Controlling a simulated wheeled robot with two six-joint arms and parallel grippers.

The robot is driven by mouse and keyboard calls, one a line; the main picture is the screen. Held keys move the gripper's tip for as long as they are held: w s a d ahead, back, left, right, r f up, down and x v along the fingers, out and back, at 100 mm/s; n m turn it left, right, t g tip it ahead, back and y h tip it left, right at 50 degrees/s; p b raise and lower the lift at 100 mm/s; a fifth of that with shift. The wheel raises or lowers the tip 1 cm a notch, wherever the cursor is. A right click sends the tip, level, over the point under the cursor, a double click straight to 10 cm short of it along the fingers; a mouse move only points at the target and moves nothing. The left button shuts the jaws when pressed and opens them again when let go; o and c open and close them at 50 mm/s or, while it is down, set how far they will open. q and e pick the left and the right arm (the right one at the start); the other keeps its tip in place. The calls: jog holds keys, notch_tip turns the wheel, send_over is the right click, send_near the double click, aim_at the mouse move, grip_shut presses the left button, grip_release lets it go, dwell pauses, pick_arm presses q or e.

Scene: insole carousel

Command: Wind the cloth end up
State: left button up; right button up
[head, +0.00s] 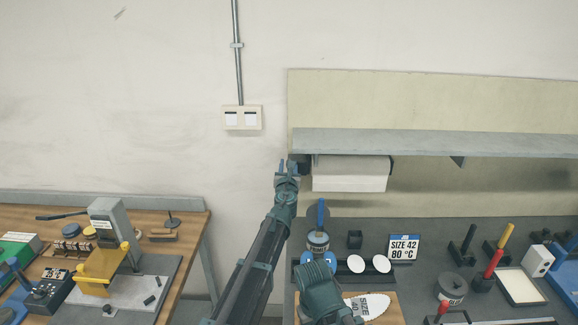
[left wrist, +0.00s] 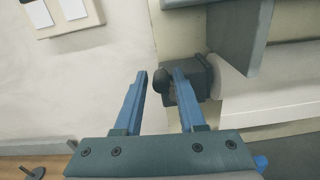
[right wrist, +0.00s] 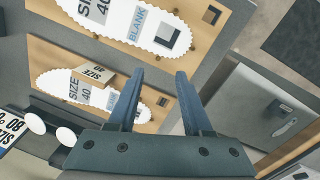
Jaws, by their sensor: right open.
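The white cloth roll (head: 350,173) hangs under the grey shelf, and its near end shows at the right of the left wrist view (left wrist: 285,80). A dark block with a round dark knob (left wrist: 162,82) sits at the roll's left end. My left gripper (head: 283,164) is raised beside that end. In the left wrist view its blue fingers (left wrist: 160,74) are open, with the knob showing between the tips; contact cannot be told. My right gripper (right wrist: 158,73) is open and empty above the insole boards.
The grey shelf (head: 430,143) runs above the roll. The bench below holds a size sign (head: 403,247), a white insole (head: 367,307), pots and coloured-handled tools. A second wooden table (head: 190,222) with a yellow-handled press (head: 105,264) stands left.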

pick_arm(q)
jog(key=shift+o, duration=0.8)
jog(key=s, duration=1.3)
jog(key=shift+s, duration=0.35)
